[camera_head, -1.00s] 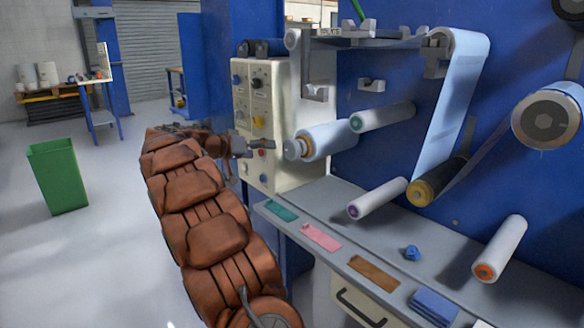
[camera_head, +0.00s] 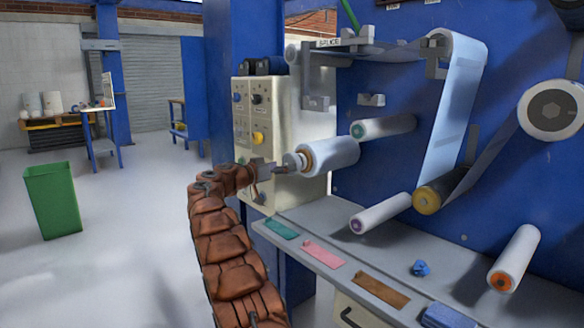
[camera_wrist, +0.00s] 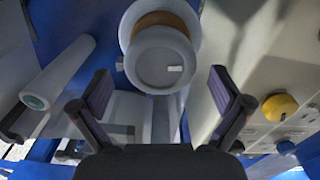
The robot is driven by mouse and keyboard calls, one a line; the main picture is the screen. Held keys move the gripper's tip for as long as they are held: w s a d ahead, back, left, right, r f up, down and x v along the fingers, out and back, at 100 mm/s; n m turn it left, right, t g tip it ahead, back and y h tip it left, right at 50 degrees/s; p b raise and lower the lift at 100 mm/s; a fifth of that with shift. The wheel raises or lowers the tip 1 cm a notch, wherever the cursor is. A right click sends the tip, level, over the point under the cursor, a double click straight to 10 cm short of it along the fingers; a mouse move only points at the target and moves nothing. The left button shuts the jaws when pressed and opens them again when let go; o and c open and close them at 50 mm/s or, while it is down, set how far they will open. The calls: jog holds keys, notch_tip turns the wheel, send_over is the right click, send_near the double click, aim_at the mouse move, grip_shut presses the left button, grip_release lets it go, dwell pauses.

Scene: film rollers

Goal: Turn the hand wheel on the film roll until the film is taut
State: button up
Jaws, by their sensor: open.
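The film roll (camera_head: 330,155) is a pale white-blue cylinder sticking out from the blue machine wall in the head view. Its near left end carries a grey hand wheel (camera_head: 291,162). In the wrist view the hand wheel (camera_wrist: 158,62) is a round grey disc with a small pale mark, with a brown band behind it. My gripper (camera_head: 272,168) is just left of the wheel in the head view. In the wrist view my gripper (camera_wrist: 160,74) is open, with one finger on each side of the lower wheel. I see no contact.
A cream control panel (camera_head: 250,120) with a yellow knob (camera_wrist: 280,107) stands close by. A grey shelf (camera_head: 320,225) with coloured strips lies below. A green bin (camera_head: 53,200) stands on open floor at left.

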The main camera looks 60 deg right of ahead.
jog(key=shift+x, duration=1.85)
jog(key=shift+f, duration=0.1)
jog(key=c, duration=1)
jog(key=shift+c, duration=0.2)
jog(key=shift+n, duration=0.4)
